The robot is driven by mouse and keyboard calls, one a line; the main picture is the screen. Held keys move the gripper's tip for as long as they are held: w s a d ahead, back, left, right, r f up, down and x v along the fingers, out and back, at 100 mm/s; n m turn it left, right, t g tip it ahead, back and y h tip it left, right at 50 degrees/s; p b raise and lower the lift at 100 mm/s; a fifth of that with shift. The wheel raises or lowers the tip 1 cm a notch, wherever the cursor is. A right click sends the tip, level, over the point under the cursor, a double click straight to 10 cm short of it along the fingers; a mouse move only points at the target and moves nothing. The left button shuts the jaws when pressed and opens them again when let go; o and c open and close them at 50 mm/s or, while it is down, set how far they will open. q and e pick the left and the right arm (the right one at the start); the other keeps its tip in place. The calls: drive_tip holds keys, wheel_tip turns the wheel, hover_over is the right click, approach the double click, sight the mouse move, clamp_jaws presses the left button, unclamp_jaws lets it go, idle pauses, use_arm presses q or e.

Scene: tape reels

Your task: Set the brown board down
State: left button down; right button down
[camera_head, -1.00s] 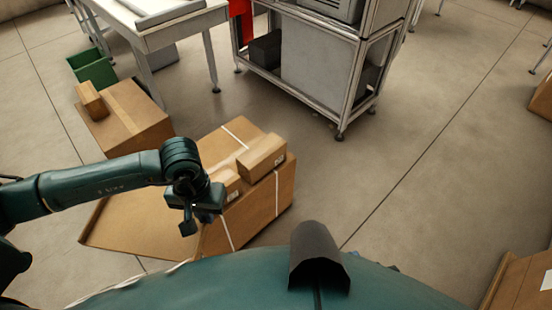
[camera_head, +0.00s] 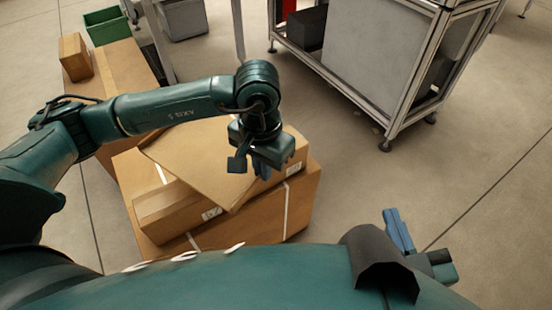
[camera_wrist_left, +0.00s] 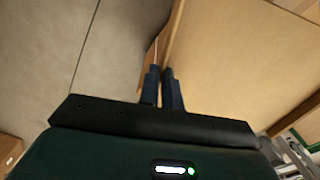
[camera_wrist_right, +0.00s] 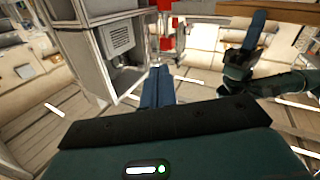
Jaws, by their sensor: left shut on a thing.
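The brown board (camera_head: 195,155) is a flat tan panel lying over the cartons in the head view; I cannot tell whether it touches them. My left gripper (camera_head: 262,168) is shut on the board's edge at its right end. In the left wrist view the fingers (camera_wrist_left: 161,75) pinch that edge, and the board's face (camera_wrist_left: 235,50) fills the right side. My right gripper (camera_head: 400,232) is at the lower right, apart from the board. In the right wrist view its fingers (camera_wrist_right: 157,85) are together with nothing between them.
A large carton (camera_head: 270,215) stands under the board, with a smaller carton (camera_head: 180,208) on it. More cartons (camera_head: 125,65) and a green bin (camera_head: 106,26) are at the upper left. A metal-framed cabinet (camera_head: 365,70) stands at the back. The floor at right is clear.

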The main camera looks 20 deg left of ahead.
use_arm(q)
drive_tip(key=shift+w+d+f+b, duration=0.1)
drive_tip(key=shift+w+f+b, duration=0.2)
drive_tip(key=shift+w+f, duration=0.3)
wheel_tip(320, 180, down, 6)
drive_tip(key=b, duration=0.3)
use_arm(e)
drive_tip(key=shift+w+a+f+n+t+y, duration=0.15)
drive_tip(key=shift+w+a+n+t+y, duration=0.15)
drive_tip(key=shift+w+a+t+y, duration=0.3)
use_arm(q)
drive_tip(key=shift+f, duration=0.1)
use_arm(e)
drive_tip(key=shift+s+d, duration=0.1)
drive_tip(key=shift+s, duration=0.05)
use_arm(q)
drive_tip(key=shift+f+b, duration=0.45)
use_arm(e)
drive_tip(key=shift+f, duration=0.5)
use_arm(q)
drive_tip(key=shift+f, duration=0.25)
drive_tip(key=c, duration=1.5)
unclamp_jaws()
